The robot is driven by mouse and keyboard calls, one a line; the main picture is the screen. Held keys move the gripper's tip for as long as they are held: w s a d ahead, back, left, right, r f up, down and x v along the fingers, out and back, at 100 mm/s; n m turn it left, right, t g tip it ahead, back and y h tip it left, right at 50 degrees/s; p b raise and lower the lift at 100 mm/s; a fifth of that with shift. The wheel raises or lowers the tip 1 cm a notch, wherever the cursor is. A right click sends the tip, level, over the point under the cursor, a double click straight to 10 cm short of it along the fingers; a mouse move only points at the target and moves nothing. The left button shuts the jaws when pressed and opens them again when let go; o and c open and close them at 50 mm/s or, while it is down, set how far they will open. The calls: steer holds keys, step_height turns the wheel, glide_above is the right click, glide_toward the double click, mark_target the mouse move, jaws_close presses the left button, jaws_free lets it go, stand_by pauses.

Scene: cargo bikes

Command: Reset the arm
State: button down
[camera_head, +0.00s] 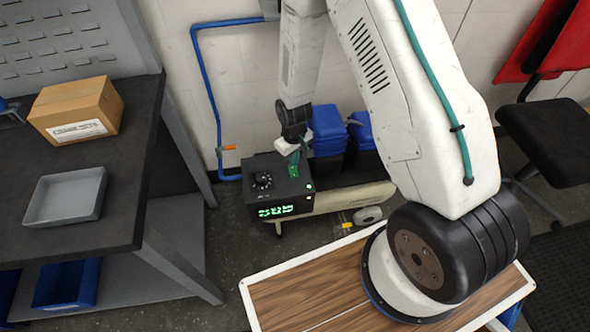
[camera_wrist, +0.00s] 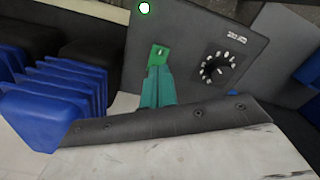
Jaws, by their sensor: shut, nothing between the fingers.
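My gripper (camera_head: 292,160) hangs at the end of my white arm, over the top of a black box (camera_head: 258,185) with a dial and a lit green display. In the wrist view its teal fingers (camera_wrist: 157,88) are together with nothing between them. Their tips are close to a small green part (camera_wrist: 158,54) on the box's dark panel. I cannot tell whether they touch it. The black dial (camera_wrist: 218,68) with white marks is to the right of the fingers, and a round white light (camera_wrist: 144,8) is near the top edge.
Blue-lidded bins (camera_head: 328,128) stand just behind and right of the box. A dark workbench (camera_head: 125,195) at left holds a cardboard box (camera_head: 76,110) and a grey tray (camera_head: 64,195). A blue pipe (camera_head: 205,85) runs along the wall. A black chair (camera_head: 548,140) stands at right.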

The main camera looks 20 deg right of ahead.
steer(key=shift+r, duration=0.55)
steer(key=shift+s, duration=0.1)
steer(key=s+d+r+m, duration=0.1)
steer(key=s+r, duration=0.8)
steer(key=r, duration=0.5)
steer(key=s+d+r+m+t, duration=0.1)
steer(key=s+r, duration=0.8)
steer(key=r, duration=0.5)
steer(key=s+d+r+m, duration=0.1)
steer(key=s+r, duration=0.7)
steer(key=r, duration=0.7)
steer(key=shift+s+d+m, duration=0.35)
steer(key=shift+s+m, duration=0.05)
